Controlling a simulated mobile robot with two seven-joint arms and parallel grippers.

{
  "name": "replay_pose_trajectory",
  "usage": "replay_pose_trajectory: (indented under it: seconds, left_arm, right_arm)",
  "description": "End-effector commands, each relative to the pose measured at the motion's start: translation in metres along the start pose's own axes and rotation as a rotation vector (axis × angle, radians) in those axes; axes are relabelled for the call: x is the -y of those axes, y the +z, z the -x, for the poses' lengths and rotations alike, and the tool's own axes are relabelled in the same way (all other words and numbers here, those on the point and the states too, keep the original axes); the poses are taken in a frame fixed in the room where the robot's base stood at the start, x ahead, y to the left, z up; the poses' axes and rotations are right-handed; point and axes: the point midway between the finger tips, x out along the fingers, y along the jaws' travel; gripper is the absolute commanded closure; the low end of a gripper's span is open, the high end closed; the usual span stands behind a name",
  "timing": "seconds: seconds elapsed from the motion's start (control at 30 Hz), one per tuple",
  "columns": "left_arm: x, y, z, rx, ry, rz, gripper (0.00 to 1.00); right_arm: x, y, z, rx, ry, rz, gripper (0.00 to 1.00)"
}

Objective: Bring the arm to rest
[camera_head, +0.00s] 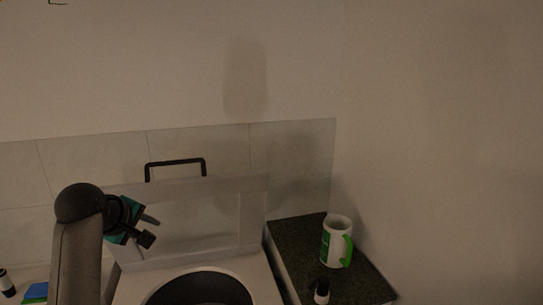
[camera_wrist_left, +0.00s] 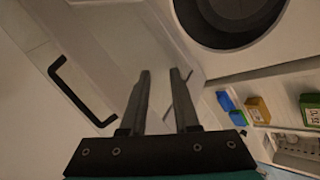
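My left gripper (camera_head: 151,229) is at the left of the head view, raised in front of a pale upright panel (camera_head: 195,225). In the left wrist view its two fingers (camera_wrist_left: 160,75) stand apart with nothing between them, so it is open and empty. The left arm rises from the bottom of the head view and bends at the top. My right gripper shows in neither view.
A black handle (camera_head: 175,162) tops the panel, with a dark round opening (camera_head: 198,291) before it. A white mug with a green handle (camera_head: 334,243) and a small bottle (camera_head: 321,291) stand on the dark counter at right. Small coloured boxes (camera_wrist_left: 258,110) show in the wrist view.

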Motion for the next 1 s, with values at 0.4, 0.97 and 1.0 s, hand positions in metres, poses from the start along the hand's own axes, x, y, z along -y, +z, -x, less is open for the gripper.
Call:
replay_pose_trajectory:
  seconds: [0.4, 0.97, 1.0]
  left_arm:
    - [0.164, 0.113, -0.009, 0.095, -0.217, -0.619, 0.7]
    - [0.303, 0.231, 0.073, 0.375, -0.281, -1.228, 0.7]
    - [0.308, 0.236, 0.079, 0.391, -0.28, -1.253, 0.7]
  right_arm:
    - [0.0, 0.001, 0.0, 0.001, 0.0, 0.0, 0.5]
    - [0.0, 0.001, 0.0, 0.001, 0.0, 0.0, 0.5]
    - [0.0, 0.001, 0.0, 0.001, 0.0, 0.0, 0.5]
